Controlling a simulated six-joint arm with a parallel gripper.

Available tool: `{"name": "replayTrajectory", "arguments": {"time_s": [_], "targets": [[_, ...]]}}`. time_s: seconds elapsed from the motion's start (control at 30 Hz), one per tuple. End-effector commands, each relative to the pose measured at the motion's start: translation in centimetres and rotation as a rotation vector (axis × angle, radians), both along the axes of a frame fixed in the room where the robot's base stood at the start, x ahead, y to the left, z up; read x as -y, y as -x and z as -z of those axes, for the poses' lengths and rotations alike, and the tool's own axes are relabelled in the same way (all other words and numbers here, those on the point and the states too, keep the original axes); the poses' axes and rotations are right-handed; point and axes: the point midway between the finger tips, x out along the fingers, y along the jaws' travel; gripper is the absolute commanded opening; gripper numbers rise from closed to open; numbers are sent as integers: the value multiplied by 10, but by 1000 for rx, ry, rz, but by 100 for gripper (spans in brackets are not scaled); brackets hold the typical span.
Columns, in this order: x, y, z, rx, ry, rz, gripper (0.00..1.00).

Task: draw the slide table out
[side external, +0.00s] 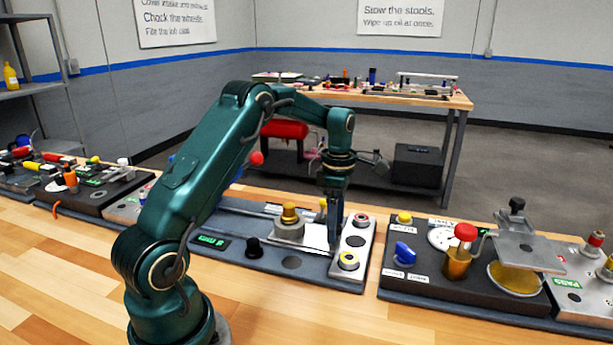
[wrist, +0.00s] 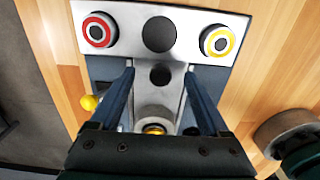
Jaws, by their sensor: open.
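The station below my gripper is a blue-grey base plate (side external: 225,250). On it stands a pale grey block with a brass knob (side external: 289,213), which I take to be part of the slide table. In the wrist view the brass knob (wrist: 155,129) shows partly, close to the gripper body. My gripper (side external: 333,248) points down between this block and the silver button plate (side external: 352,240). In the wrist view my gripper (wrist: 158,74) is open, one finger on each side of a dark round spot, with nothing held. Contact of the fingertips cannot be told.
The silver plate carries a red-ringed button (wrist: 97,33), a black disc (wrist: 160,34) and a yellow-ringed button (wrist: 218,41). Another station with a red-topped handle (side external: 466,232) lies to the right. Wooden bench is clear in front.

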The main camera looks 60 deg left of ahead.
Motion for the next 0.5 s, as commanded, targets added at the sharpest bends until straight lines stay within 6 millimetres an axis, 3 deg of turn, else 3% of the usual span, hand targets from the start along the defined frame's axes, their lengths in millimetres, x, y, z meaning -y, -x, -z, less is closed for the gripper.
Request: {"name": "replayTrajectory", "arguments": {"time_s": [0.5], "targets": [[0,0,-40,2,-1,0,80]]}}
